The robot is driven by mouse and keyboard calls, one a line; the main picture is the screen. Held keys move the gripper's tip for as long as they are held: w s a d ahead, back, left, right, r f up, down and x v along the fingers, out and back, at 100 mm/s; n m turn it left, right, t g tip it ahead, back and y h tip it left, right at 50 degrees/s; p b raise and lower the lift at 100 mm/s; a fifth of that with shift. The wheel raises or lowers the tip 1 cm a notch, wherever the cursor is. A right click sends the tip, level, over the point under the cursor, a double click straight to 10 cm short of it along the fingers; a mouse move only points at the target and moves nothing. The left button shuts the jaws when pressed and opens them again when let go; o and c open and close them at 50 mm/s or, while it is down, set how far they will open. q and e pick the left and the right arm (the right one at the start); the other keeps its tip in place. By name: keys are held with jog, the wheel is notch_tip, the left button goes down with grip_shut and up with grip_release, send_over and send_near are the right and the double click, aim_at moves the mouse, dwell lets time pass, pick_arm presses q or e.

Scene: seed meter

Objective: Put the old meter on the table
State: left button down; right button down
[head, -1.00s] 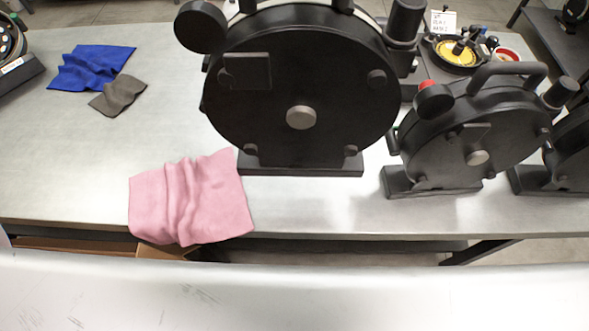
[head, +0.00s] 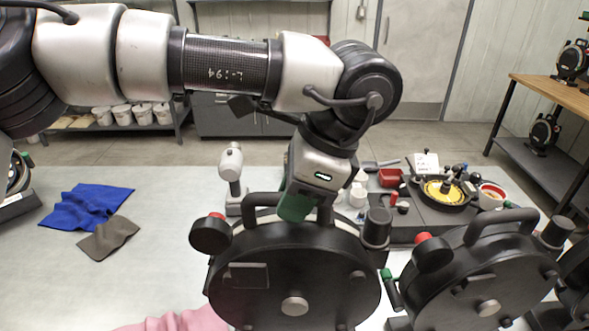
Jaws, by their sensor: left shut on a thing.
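A round black seed meter (head: 250,295) with a grey hub, a red cap and a top handle is at the lower middle of the head view. My left gripper (head: 308,212) reaches down from above and is shut on its top handle. The meter is upright, over or on the grey metal table (head: 150,265). Its foot is below the picture edge, so I cannot tell whether it touches the table. A similar black meter (head: 455,290) stands to its right. Which one is old I cannot tell. My right gripper is not in view.
A blue cloth (head: 87,207) and a grey cloth (head: 107,238) lie at left; a pink cloth (head: 180,321) is at the bottom edge. Behind are a tool station with a yellow disc (head: 440,192) and a red bin (head: 390,177). A wooden bench (head: 552,95) stands far right.

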pick_arm(q)
jog(key=shift+s+f, duration=0.15)
jog(key=shift+f, duration=0.45)
jog(key=shift+f+p, duration=0.65)
jog(key=shift+f, duration=0.7)
jog(key=c, duration=1)
grip_release()
jog(key=shift+f, duration=0.1)
